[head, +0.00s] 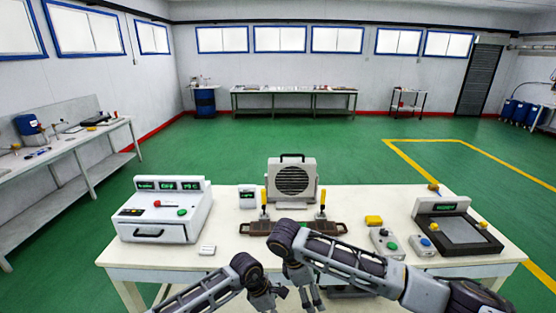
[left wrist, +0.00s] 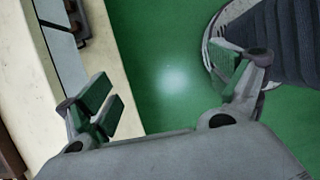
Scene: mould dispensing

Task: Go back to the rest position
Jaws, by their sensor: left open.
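My left gripper (head: 266,300) hangs low at the front edge of the white table (head: 225,262) in the head view. In the left wrist view its two fingers (left wrist: 165,92) stand wide apart, with only green floor between them. It is open and empty. My right gripper (head: 311,300) points down close beside the left one, in front of the table edge. Its fingers are small and partly cut off by the picture's bottom, so I cannot tell whether they are apart. My right forearm crosses in front of the table from the lower right.
On the table stand a white control box (head: 160,226), a grey fan unit (head: 291,178), a brown mould with yellow-topped handles (head: 256,228), a yellow block (head: 374,220), button boxes (head: 387,243) and a dark framed plate (head: 458,232). Green floor lies around it.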

